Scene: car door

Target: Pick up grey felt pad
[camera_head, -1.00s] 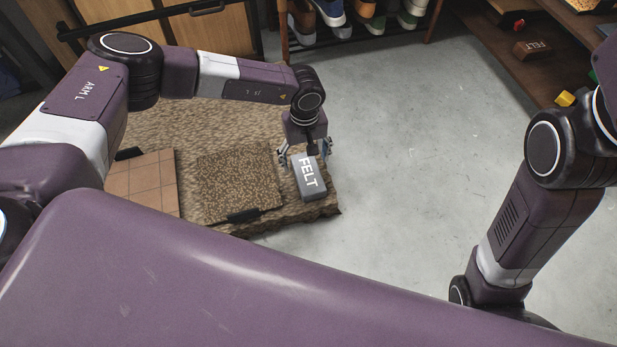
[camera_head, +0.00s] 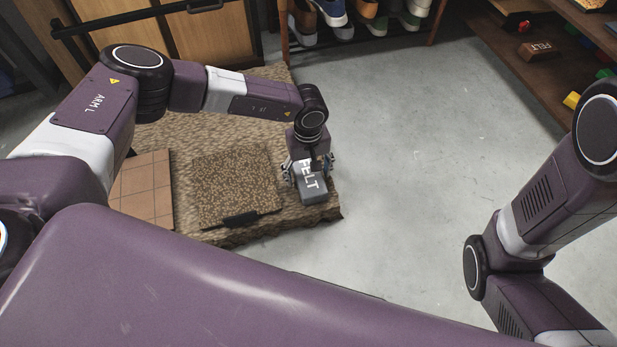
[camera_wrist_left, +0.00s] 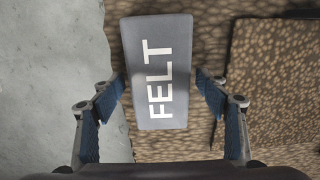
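The grey felt pad (camera_head: 314,188) is a block with "FELT" in white letters. It lies near the right edge of the brown patterned mat (camera_head: 262,228). My left gripper (camera_head: 307,168) is directly over the pad, open, and hides part of its far end. In the left wrist view the pad (camera_wrist_left: 157,60) lies between the two blue-padded fingers of the gripper (camera_wrist_left: 160,95), with a gap on each side. My right gripper is out of the frame; only parts of the right arm show.
A brown speckled square (camera_head: 225,180) and a tan tiled panel (camera_head: 147,190) lie left of the pad. Grey floor (camera_head: 420,150) is clear to the right. A shoe rack (camera_head: 360,35) stands behind.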

